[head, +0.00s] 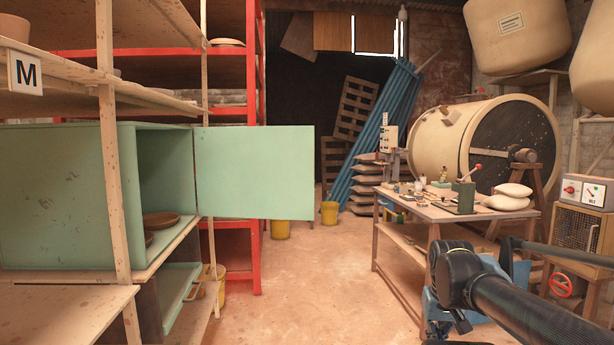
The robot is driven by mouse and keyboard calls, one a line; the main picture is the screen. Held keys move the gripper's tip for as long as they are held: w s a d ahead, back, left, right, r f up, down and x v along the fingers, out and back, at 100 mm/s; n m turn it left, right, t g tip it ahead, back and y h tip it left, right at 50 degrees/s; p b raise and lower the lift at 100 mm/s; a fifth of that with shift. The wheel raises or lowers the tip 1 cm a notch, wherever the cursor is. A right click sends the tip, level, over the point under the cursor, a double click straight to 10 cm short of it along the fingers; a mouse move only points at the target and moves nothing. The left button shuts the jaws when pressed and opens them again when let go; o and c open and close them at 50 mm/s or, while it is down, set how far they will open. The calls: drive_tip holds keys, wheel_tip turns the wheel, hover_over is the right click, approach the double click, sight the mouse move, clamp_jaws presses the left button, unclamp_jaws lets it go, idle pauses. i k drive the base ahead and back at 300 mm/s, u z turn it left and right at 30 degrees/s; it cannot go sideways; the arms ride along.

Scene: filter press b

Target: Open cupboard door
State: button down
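The green cupboard (60,195) stands on the wooden shelving at the left. Its open side faces the aisle, and a brown dish (160,219) shows inside. The flat green cupboard door (255,172) stands wide open, joined at the far edge of the opening and sticking out to the right into the aisle. My arm comes in from the lower right, and its dark end, my gripper (450,322), is low in front of the workbench. It is well apart from the door and cupboard. Its fingers are too unclear to judge, and nothing is seen in it.
A workbench (420,209) with small tools and pale bags stands at the right, near my arm. A large drum (455,140) is behind it. Red shelving (255,240) and yellow buckets (329,212) are farther back. The floor (310,290) between shelving and bench is clear.

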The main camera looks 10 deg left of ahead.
sight(256, 171)
drive_tip(key=k, duration=0.35)
drive_tip(key=z, duration=0.4)
drive_tip(key=i, duration=1.3)
drive_tip(key=u, duration=0.45)
